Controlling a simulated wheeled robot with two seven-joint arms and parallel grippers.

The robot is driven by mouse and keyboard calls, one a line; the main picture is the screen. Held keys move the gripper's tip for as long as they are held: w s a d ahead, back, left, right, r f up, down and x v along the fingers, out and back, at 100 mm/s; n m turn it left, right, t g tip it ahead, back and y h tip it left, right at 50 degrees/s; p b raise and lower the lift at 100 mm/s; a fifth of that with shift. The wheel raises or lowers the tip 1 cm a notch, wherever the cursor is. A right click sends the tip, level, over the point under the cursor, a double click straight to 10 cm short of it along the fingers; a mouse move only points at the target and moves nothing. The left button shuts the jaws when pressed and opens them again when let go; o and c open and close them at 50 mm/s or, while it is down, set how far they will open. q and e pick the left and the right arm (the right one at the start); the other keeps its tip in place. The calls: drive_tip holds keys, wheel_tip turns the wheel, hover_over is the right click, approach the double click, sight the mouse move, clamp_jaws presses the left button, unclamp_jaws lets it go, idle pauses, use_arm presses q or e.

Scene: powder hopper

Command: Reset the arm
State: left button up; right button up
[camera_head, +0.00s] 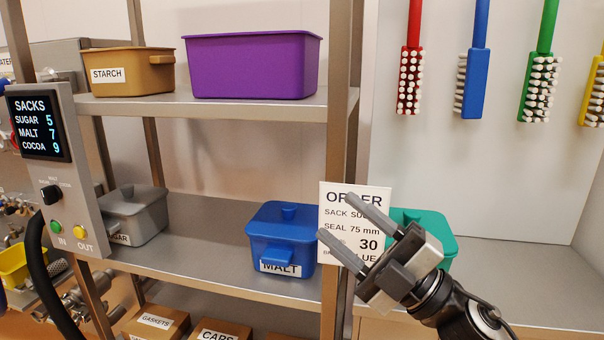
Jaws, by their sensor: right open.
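My right gripper (345,222) comes in from the lower right of the head view. Its two grey fingers are apart with nothing between them. It is in front of a white order sign (340,190) and hides part of its text. A green bin (435,222) shows partly behind the gripper. My left gripper is not in view.
A metal shelf (230,107) holds a tan STARCH bin (130,75) and a purple bin (253,68). Below are a grey bin (140,210) and a blue MALT bin (282,235). A control panel (65,170) stands left. Several brushes (473,85) hang at upper right.

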drive_tip(key=s+d+f+m+t+h, duration=0.2)
drive_tip(key=d+f+m+t+h, duration=0.15)
drive_tip(key=f+m+h, duration=0.6)
drive_tip(key=s+d+f+m+t+h, duration=0.2)
drive_tip(key=d+f+m+h, duration=0.3)
drive_tip(key=f+m, duration=0.75)
drive_tip(key=s+f+m+g+h, duration=0.3)
drive_tip(key=s+f+g, duration=0.3)
drive_tip(key=s+f, duration=0.6)
wheel_tip(320, 180, down, 4)
drive_tip(key=shift+s+a+f, duration=0.1)
drive_tip(key=shift+s+a, duration=0.1)
drive_tip(key=shift+s, duration=0.05)
drive_tip(key=shift+g, duration=0.25)
